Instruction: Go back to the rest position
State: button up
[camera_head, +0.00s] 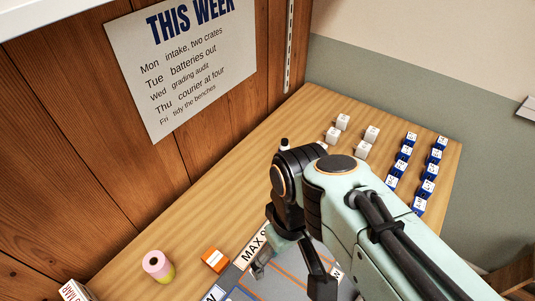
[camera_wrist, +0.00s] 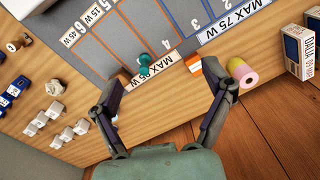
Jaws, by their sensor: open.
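My gripper (camera_head: 290,272) is open in the head view, at the lower middle, in front of the grey mat (camera_head: 270,285) on the wooden bench (camera_head: 225,210). My arm covers much of the mat there. In the wrist view my gripper (camera_wrist: 160,76) has its fingers spread wide, with nothing held between them. Beyond the fingers, a small teal object (camera_wrist: 147,64) is at the mat's edge, by a white MAX label (camera_wrist: 155,68). An orange and white box (camera_wrist: 193,62) is near the right fingertip. I cannot tell my fingers' exact height above the bench.
A pink and yellow roll (camera_head: 157,265) stands at the lower left, with a printed box (camera_head: 75,291) near it. White plug-like blocks (camera_head: 343,122) and blue-and-white blocks (camera_head: 405,153) stand in groups at the right. A wooden wall with a notice (camera_head: 185,60) is behind.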

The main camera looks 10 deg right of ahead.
jog(key=s+d+m, duration=0.1)
jog(key=s+m, duration=0.1)
jog(key=s, duration=0.1)
jog(key=s+d+f+m, duration=0.1)
jog(key=s, duration=0.1)
jog(key=shift+s+d+f+m, duration=0.1)
jog(key=shift+d+m, duration=0.2)
jog(key=shift+m, duration=0.1)
